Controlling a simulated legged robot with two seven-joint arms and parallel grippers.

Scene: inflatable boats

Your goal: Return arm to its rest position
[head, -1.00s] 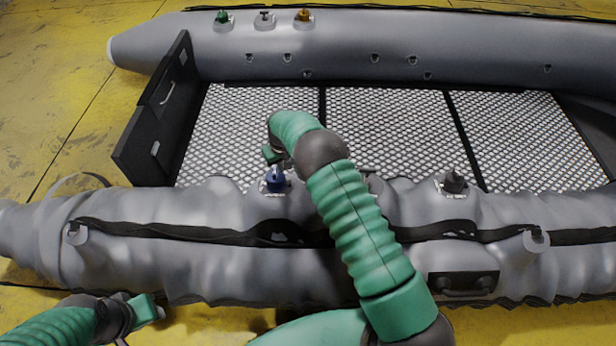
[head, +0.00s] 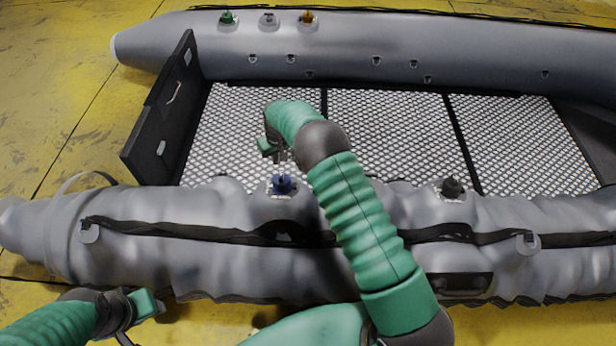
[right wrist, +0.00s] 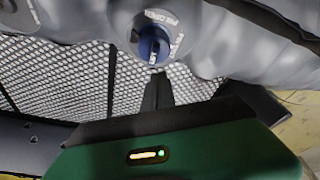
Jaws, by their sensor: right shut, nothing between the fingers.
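My right arm (head: 355,215) reaches over the near tube of the grey inflatable boat (head: 200,215). Its gripper (head: 281,158) is shut and empty, just above and behind the blue valve cap (head: 283,184), with a small gap between them. In the right wrist view the blue valve cap (right wrist: 153,44) sits on its round lettered base, beyond the dark fingertips (right wrist: 157,80). My left gripper (head: 148,304) hangs low at the left, in front of the boat; whether its fingers are open does not show.
A dark valve (head: 452,188) stands on the near tube at right. Green (head: 227,17), grey (head: 268,19) and orange (head: 307,18) valves sit on the far tube. A dark transom board (head: 160,115) stands at left. The mesh floor (head: 390,135) is clear.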

